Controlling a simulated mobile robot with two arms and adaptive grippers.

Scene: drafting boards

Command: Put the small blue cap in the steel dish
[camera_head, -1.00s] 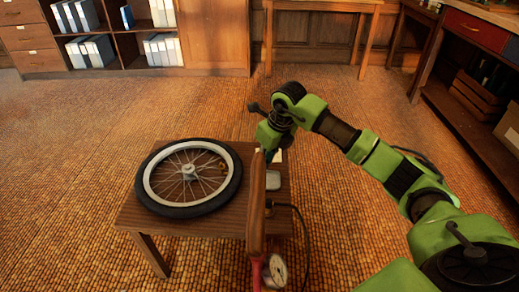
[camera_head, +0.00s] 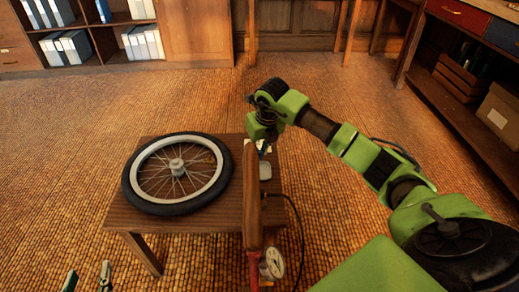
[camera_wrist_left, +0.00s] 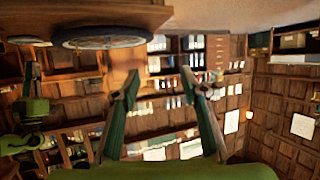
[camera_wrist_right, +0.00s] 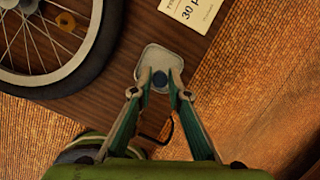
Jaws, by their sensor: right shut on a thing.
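The small blue cap (camera_wrist_right: 160,79) is between the fingertips of my right gripper (camera_wrist_right: 161,84), which is shut on it. In the right wrist view the cap is seen over the steel dish (camera_wrist_right: 155,54), a small shallow tray on the wooden table; the height between them is hard to tell. In the head view the dish (camera_head: 265,171) lies beside the pump, just below my right gripper (camera_head: 263,150). My left gripper (camera_head: 87,279) is open and empty at the bottom left, away from the table; its parted fingers also show in the left wrist view (camera_wrist_left: 162,85).
A spoked wheel (camera_head: 178,207) covers the left of the small table (camera_head: 145,219). An upright pump with a wooden body (camera_head: 252,195) and a gauge (camera_head: 272,263) stands at the table's right front, with a black hose. A printed card (camera_wrist_right: 188,10) lies near the dish.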

